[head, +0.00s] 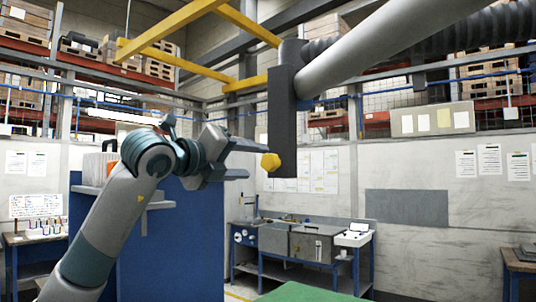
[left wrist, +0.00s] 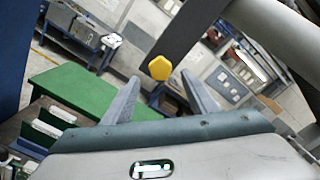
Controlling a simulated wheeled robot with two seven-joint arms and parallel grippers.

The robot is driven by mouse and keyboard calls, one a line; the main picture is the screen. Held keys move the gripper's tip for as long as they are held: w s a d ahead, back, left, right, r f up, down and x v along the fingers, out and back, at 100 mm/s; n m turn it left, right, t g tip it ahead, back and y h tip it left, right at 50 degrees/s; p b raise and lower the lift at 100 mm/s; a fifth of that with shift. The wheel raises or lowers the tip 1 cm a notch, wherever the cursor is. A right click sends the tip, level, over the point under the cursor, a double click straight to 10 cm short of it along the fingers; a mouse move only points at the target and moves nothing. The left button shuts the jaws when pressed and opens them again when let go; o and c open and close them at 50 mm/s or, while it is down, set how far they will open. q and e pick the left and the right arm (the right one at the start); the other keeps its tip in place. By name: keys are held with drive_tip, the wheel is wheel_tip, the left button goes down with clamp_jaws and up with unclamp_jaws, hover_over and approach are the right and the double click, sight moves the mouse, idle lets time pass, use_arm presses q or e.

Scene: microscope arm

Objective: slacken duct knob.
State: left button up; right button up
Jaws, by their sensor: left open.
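The duct knob (head: 270,162) is yellow and sits low on the side of a dark vertical bracket (head: 283,110) of the duct arm. My left gripper (head: 243,160) comes in from the left with its fingers pointing at the knob, a short way from it. In the left wrist view the knob (left wrist: 160,68) shows ahead, between the two spread fingers (left wrist: 158,95) and beyond their tips. The fingers are open and empty, and do not appear to touch the knob. My right gripper is in neither view.
A grey duct tube (head: 385,45) runs from the bracket to the upper right. A blue cabinet (head: 170,240) stands behind my left arm. A green surface (head: 300,292) lies below; a workbench (head: 300,245) stands at the back wall. The air around the knob looks clear.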

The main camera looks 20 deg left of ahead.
sight(267, 162)
use_arm(q)
drive_tip(key=p+x, duration=0.3)
drive_tip(key=x, duration=0.3)
drive_tip(key=shift+w+d+r, duration=0.1)
drive_tip(key=shift+w, duration=0.2)
drive_tip(key=shift+w+d, duration=0.15)
drive_tip(key=shift+w, duration=0.3)
drive_tip(key=shift+c, duration=0.7)
